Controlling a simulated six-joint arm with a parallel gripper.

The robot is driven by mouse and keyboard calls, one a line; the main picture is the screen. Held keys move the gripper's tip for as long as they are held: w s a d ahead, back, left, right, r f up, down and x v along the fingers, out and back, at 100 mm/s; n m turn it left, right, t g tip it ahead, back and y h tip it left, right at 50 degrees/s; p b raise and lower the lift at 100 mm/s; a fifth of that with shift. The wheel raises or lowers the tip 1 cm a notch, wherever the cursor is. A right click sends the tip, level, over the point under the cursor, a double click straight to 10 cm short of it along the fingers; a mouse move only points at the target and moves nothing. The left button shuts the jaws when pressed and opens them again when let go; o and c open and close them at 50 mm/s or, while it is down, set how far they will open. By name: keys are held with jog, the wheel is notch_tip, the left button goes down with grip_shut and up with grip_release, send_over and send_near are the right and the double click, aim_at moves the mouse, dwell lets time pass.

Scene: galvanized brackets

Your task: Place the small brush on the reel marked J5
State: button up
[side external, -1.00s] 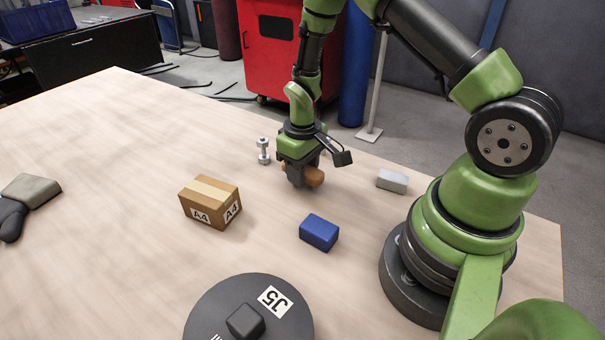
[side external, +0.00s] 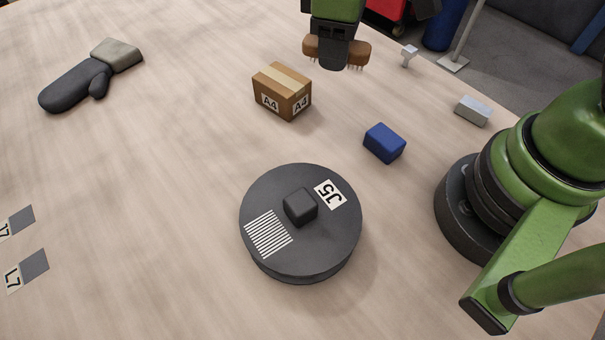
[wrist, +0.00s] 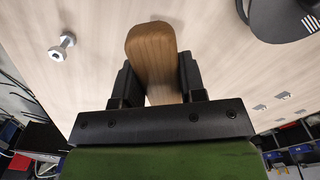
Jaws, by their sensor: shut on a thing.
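The small brush (side external: 360,50) has a brown wooden back and short bristles pointing down. My gripper (side external: 335,55) is shut around its middle and holds it in the air at the top of the side view, with an end sticking out on each side. In the wrist view the brush's wooden back (wrist: 153,55) lies between the two jaws. The reel marked J5 (side external: 285,262) is a dark round disc lying flat on the table, nearer the camera than my gripper. Its top has a J5 label and a striped label. Part of it shows in the wrist view (wrist: 275,22).
A small dark block (side external: 300,207) sits on the reel's top near the middle. A cardboard box marked A4 (side external: 282,92) and a blue block (side external: 384,143) stand between brush and reel. A grey block (side external: 473,110), a bolt (side external: 409,55) and a dark mitt (side external: 75,85) lie farther off.

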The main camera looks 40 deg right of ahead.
jog(key=s+a+r+n, duration=0.3)
jog(key=s+a+n, duration=0.35)
jog(key=a, duration=0.45)
jog(key=n, duration=0.5)
send_over(300, 201)
notch_tip(300, 201, down, 3)
jog(key=shift+s+r, duration=0.1)
jog(key=shift+f, duration=2.4)
jog(key=shift+f, duration=0.1)
jog(key=o, duration=0.9)
